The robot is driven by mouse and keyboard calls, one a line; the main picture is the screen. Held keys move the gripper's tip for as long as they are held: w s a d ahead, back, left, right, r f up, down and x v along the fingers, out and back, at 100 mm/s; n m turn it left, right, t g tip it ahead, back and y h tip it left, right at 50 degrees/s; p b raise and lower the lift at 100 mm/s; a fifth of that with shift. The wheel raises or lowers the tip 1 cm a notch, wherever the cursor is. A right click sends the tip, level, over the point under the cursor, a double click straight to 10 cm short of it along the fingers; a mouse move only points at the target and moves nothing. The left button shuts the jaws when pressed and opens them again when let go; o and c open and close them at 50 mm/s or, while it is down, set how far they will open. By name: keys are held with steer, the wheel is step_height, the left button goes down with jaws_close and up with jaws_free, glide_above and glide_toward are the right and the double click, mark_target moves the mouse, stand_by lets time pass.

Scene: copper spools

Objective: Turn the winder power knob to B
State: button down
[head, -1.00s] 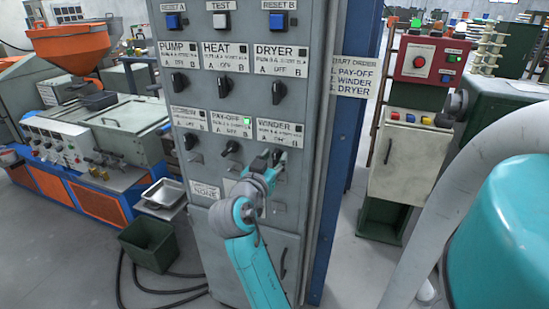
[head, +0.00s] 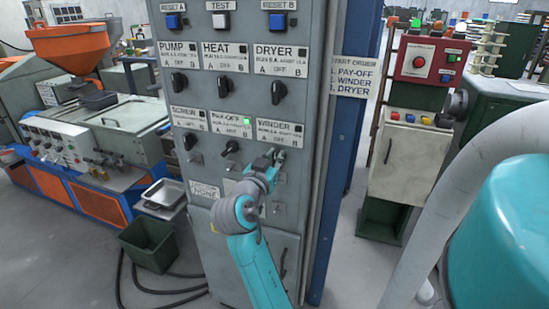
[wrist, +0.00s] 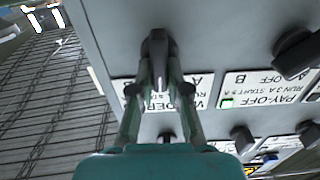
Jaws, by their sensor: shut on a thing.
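The winder knob (wrist: 156,42) is a dark knob below the WINDER label (head: 280,133) on the grey cabinet. My gripper (wrist: 157,62) is shut on this knob, with a finger on each side of it in the wrist view. In the head view my gripper (head: 272,157) and wrist cover most of the knob, so its pointer setting cannot be read there. The label (wrist: 165,92) appears upside down in the wrist view, partly hidden by my fingers. The small lamp on the WINDER label looks dark.
The pay-off knob (head: 230,147) sits just left, tilted, under a label with a lit green lamp (head: 247,121). The dryer knob (head: 279,92) is above. A notice (head: 355,78) lists pay-off, winder, dryer. The cabinet's right edge is close.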

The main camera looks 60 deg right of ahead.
steer(key=m, duration=0.4)
steer(key=shift+s, duration=0.25)
steer(key=shift+s+f+m, duration=0.1)
steer(key=shift+f+m, duration=0.05)
steer(key=shift+m, duration=0.95)
steer(key=shift+s+f+m, duration=0.1)
steer(key=shift+m, duration=1)
steer(key=c, duration=1.1)
jaws_free()
steer(key=shift+c, duration=0.2)
steer(key=a, duration=1.2)
steer(key=shift+s, duration=0.45)
